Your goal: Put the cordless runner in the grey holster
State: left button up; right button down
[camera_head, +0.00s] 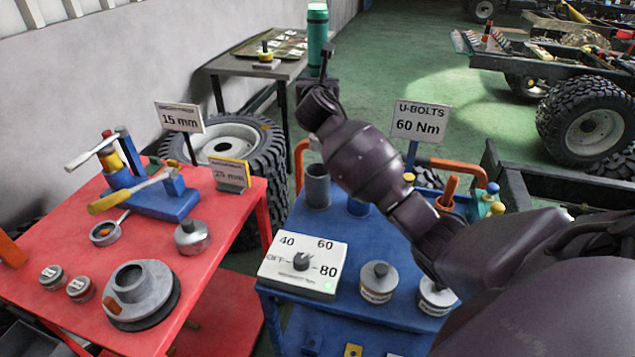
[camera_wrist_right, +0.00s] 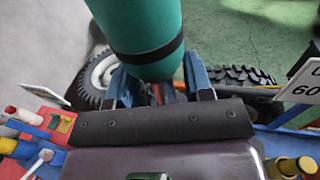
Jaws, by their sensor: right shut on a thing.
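The cordless runner shows as a teal cylinder with a dark band (camera_wrist_right: 140,28) in the right wrist view and as an upright teal body (camera_head: 317,32) in the head view. My right gripper (camera_wrist_right: 160,88) is shut on it, between two blue fingers. In the head view my right arm reaches up across the blue cart, and its gripper (camera_head: 320,84) is small and partly hidden by the wrist. The grey holster appears to be the open grey tube (camera_head: 317,186) standing on the blue cart, left of my forearm. My left gripper is out of view.
The blue cart (camera_head: 345,240) carries a dial box (camera_head: 303,264), grey-lidded pots (camera_head: 378,281) and a "U-BOLTS 60 Nm" sign (camera_head: 419,120). The red table (camera_head: 215,255) holds a blue fixture (camera_head: 150,195) and grey parts. A grey table (camera_head: 245,65) and tyre (camera_head: 235,140) stand behind.

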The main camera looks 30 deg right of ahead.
jog(key=b, duration=0.3)
send_over(317, 151)
jog(key=x, duration=0.2)
notch_tip(317, 151, down, 13)
jog(key=shift+s+f, duration=0.1)
notch_tip(317, 151, down, 5)
jog(key=shift+b, duration=0.8)
jog(key=shift+f, duration=0.6)
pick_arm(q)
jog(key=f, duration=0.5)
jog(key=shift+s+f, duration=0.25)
pick_arm(e)
jog(key=shift+r, duration=0.1)
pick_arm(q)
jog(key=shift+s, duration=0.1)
pick_arm(e)
jog(key=c, duration=1)
grip_release()
jog(key=shift+f, duration=0.3)
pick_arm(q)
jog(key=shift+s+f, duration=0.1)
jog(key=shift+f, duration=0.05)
pick_arm(e)
jog(key=o, duration=0.5)
